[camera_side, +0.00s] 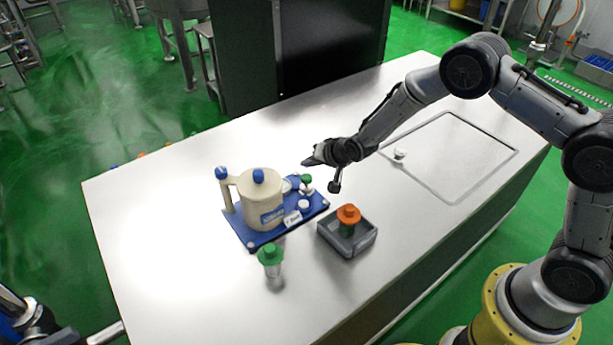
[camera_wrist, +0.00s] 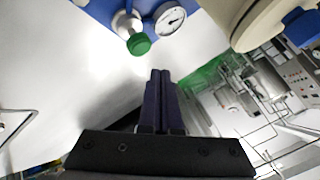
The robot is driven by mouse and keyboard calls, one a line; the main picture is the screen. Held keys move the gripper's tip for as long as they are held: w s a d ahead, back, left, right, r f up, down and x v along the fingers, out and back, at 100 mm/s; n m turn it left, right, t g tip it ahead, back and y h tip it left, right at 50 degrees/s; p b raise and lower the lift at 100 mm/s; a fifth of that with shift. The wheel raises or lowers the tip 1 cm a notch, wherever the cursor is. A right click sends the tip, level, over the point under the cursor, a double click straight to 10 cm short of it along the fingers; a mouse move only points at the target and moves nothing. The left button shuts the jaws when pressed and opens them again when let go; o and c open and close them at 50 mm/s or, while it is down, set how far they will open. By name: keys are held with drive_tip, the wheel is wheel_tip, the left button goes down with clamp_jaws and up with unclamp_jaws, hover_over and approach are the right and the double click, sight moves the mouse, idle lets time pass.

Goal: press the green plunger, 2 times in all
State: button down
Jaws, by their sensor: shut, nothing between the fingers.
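The green plunger (camera_side: 307,178) is a small green knob on the right part of a blue base plate. In the wrist view the green knob (camera_wrist: 139,44) sits on a pale metallic stem beside a round gauge (camera_wrist: 170,19). My gripper (camera_side: 309,162) is shut and empty, with its tips just above the green knob in the side view. In the wrist view the shut fingers (camera_wrist: 160,76) point toward the knob, with a visible space between them. The exact height of the tips over the knob is hard to tell.
A cream jug (camera_side: 262,205) with blue knobs stands on the blue plate (camera_side: 254,239). A clear green-capped container (camera_side: 270,256) stands in front. A grey tray (camera_side: 362,241) holds an orange-topped object (camera_side: 348,215). The table (camera_side: 180,240) is clear at left.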

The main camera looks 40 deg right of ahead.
sight(306, 177)
drive_tip(key=shift+f, duration=0.95)
drive_tip(key=shift+f, duration=0.2)
idle(1.3)
drive_tip(key=shift+f, duration=0.25)
drive_tip(key=shift+f, duration=1.15)
idle(1.3)
drive_tip(key=shift+r, duration=1.55)
drive_tip(key=shift+r, duration=2.55)
